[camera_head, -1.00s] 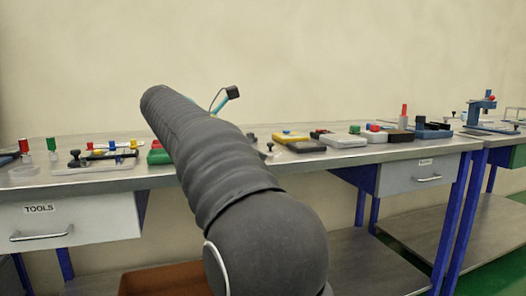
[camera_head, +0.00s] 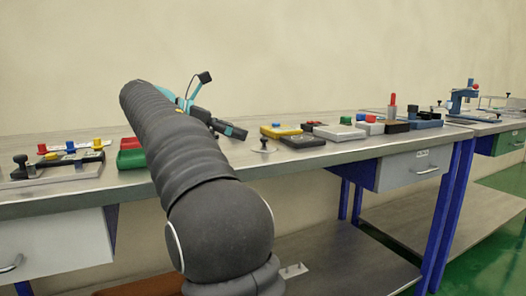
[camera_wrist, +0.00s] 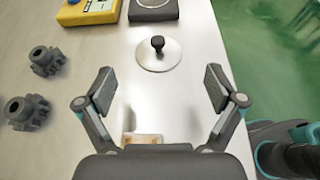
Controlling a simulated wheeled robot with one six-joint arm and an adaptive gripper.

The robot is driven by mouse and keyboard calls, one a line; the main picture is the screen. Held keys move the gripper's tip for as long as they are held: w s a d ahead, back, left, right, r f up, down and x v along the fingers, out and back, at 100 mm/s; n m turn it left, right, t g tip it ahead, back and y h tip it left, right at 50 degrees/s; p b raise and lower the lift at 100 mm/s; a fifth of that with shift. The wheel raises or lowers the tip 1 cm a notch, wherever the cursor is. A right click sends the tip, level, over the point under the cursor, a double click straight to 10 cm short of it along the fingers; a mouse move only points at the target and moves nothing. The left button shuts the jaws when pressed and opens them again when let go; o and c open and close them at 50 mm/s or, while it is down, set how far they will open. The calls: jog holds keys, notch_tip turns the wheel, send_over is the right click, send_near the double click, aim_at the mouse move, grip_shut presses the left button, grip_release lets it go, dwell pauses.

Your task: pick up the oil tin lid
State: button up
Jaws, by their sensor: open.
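The likely oil tin lid (camera_wrist: 147,60), a flat pale disc with a black knob, lies on the bench near its edge in the wrist view. In the head view the small disc (camera_head: 265,150) lies just right of my gripper (camera_head: 236,132). In the wrist view my gripper (camera_wrist: 160,90) is open and empty. Its two fingers are wide apart, and the lid lies beyond the fingertips, between their lines and apart from them. The knob stands upright and nothing covers it.
Two dark gears (camera_wrist: 28,111) lie at left in the wrist view. A yellow box (camera_wrist: 92,14) and a dark grey box (camera_wrist: 153,9) stand beyond the lid. The bench (camera_wrist: 85,62) is bare around the lid; its edge runs close on the right, with green floor beyond.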

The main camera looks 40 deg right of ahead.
aim_at(264, 143)
jog(key=b+x, duration=0.2)
jog(key=x, duration=0.7)
jog(key=shift+w, duration=0.1)
jog(key=shift+c, duration=0.2)
jog(key=c, duration=1.6)
jog(key=shift+f, duration=0.2)
grip_shut()
